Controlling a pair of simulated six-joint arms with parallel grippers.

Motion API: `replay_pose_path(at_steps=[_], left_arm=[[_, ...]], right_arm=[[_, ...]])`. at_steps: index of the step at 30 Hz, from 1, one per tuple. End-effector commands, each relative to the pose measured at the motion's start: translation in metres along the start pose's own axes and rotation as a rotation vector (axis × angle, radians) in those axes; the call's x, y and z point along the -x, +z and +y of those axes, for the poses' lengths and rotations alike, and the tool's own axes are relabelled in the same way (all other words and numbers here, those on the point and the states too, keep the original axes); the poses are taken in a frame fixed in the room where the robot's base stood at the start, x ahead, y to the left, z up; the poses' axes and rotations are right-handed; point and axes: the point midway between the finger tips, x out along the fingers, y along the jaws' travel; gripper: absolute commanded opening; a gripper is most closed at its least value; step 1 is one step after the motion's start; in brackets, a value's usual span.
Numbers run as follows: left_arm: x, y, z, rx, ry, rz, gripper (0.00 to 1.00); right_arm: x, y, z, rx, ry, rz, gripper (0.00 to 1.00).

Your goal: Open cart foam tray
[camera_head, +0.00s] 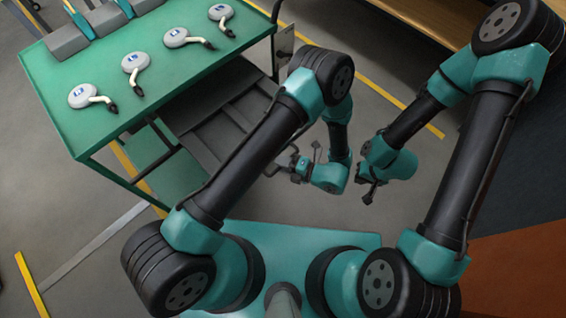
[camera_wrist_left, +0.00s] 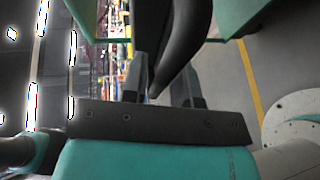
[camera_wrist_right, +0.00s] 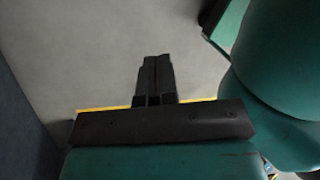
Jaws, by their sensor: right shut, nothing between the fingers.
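The green cart (camera_head: 60,132) stands at the upper left of the head view. Several white discs with bent stems lie on its top, one being this disc (camera_head: 82,95). Dark grey panels (camera_head: 222,125) show below and right of the top; I cannot tell whether they belong to the foam tray. My left gripper (camera_head: 305,166) is right of the cart. In the left wrist view its fingers (camera_wrist_left: 163,80) are apart, with a dark tapering bar (camera_wrist_left: 183,48) across the gap; contact cannot be told. My right gripper (camera_head: 368,190) is shut and empty over the floor; its fingers touch in the right wrist view (camera_wrist_right: 157,82).
Grey blocks (camera_head: 68,42) sit at the cart's far left corner. A wooden surface (camera_head: 435,15) lies at the top right. Grey floor with yellow lines (camera_head: 350,76) is open between. My two arms are close together.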

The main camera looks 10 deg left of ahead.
Motion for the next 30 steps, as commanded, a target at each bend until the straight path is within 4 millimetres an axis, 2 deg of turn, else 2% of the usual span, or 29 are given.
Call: replay_pose_path(at_steps=[4, 16, 30], left_arm=[[0.0, 0.0, 0.0, -0.001, 0.0, 0.0, 0.4], [0.006, 0.0, 0.0, 0.0, 0.0, 0.0, 0.4], [0.062, 0.001, 0.003, 0.014, -0.005, 0.013, 0.4]], right_arm=[[0.0, 0.0, 0.0, 0.0, 0.0, 0.0, 0.0], [0.0, 0.0, 0.0, 0.0, 0.0, 0.0, 0.0], [0.001, -0.003, 0.004, -0.006, 0.001, 0.008, 0.0]])
